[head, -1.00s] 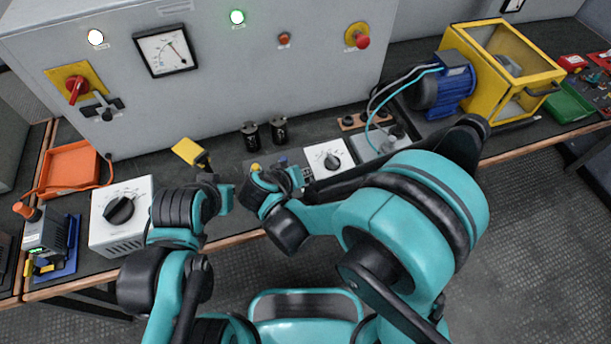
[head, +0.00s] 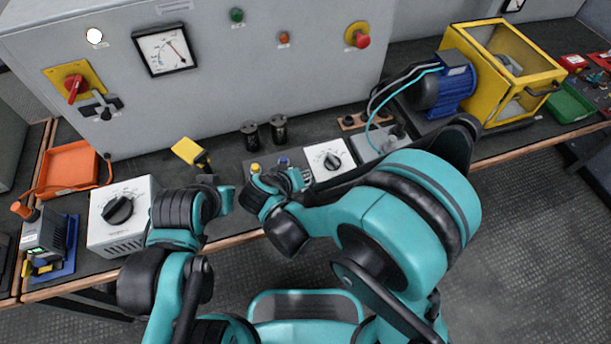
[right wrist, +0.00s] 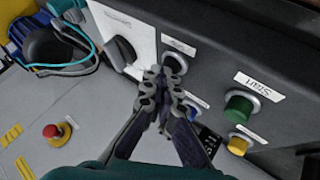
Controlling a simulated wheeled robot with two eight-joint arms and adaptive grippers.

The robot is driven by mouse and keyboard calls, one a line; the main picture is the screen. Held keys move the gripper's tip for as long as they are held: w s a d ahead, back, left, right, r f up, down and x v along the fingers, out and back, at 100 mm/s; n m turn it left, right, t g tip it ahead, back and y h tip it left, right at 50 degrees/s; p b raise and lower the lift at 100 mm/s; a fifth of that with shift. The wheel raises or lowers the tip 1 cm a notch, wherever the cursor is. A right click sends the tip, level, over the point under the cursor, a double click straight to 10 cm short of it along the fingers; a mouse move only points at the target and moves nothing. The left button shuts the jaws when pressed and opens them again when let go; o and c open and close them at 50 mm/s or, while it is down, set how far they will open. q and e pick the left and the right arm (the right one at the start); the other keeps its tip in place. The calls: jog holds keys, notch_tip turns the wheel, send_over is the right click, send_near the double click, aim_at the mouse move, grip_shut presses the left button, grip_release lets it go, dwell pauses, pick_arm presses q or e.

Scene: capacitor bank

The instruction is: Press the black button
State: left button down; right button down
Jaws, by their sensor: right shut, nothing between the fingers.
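The black button (right wrist: 176,62) is on the dark control box (right wrist: 220,75), under a small white label, in the right wrist view. My right gripper (right wrist: 164,73) is shut and empty, with its fingertips at the lower left edge of the black button. I cannot tell whether they touch it. In the head view my right gripper (head: 290,182) is over the front of the box, and the black button cannot be made out there. My left gripper (head: 224,199) is left of the box, and its fingers are not clear.
Near the black button are a green button (right wrist: 239,105) labelled Start, a yellow button (right wrist: 238,145) and a partly hidden blue button (right wrist: 191,111). A white dial box (head: 330,157) stands right of the control box. The cabinet's green lamp (head: 237,15) is dark; its white lamp (head: 94,36) is lit.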

jog(key=shift+f, duration=0.15)
dwell(0.3)
jog(key=shift+r+p, duration=1.05)
jog(key=shift+r, duration=0.35)
notch_tip(320, 180, up, 5)
jog(key=p, duration=0.4)
